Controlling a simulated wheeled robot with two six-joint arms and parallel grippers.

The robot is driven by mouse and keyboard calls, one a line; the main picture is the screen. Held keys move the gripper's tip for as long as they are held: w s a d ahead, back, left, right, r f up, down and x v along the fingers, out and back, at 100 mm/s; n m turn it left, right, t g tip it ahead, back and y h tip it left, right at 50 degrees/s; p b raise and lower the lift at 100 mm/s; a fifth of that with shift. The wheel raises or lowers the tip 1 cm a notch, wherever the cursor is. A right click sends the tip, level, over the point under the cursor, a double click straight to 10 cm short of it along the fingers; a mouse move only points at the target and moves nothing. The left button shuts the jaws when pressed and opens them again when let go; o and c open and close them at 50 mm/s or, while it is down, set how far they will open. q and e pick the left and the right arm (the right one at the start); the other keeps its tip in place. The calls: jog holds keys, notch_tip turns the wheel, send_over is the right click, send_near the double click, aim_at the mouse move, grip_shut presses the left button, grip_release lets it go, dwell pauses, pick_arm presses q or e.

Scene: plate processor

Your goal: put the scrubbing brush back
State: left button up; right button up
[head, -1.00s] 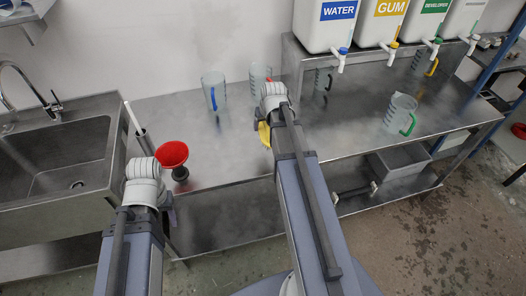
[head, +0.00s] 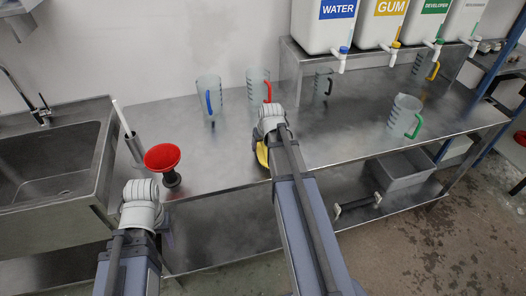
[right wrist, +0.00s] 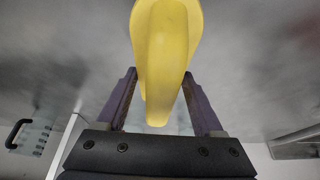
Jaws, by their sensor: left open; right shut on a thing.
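The yellow scrubbing brush (right wrist: 165,55) is held between the two dark fingers of my right gripper (right wrist: 160,95) in the right wrist view. Its smooth yellow back shows; its bristles are out of sight. In the head view a bit of the yellow brush (head: 262,153) shows beside my right wrist, above the front part of the steel table (head: 225,150). My right fingers are hidden there behind the wrist. My left gripper (head: 167,226) is low at the left, in front of the table edge; it is mostly hidden by its own wrist and is open.
A red funnel-shaped thing (head: 162,157) and a metal canister with a white stick (head: 122,118) stand at the table's left, beside the sink (head: 55,155). Jugs with blue (head: 208,96), red (head: 258,84) and green (head: 404,116) handles stand behind and right. Labelled tanks (head: 325,25) stand on a raised shelf.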

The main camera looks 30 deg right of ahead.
pick_arm(q)
jog(key=shift+f, duration=0.3)
pick_arm(e)
jog(key=shift+f, duration=0.3)
jog(key=shift+f, duration=0.2)
pick_arm(q)
jog(key=shift+f, duration=0.15)
pick_arm(e)
jog(key=o, duration=1.2)
jog(key=shift+r, duration=0.2)
jog(key=p+v, duration=1.1)
jog(key=v, duration=0.1)
jog(key=shift+s, duration=0.1)
pick_arm(q)
notch_tip(320, 180, up, 11)
jog(key=shift+r, duration=0.2)
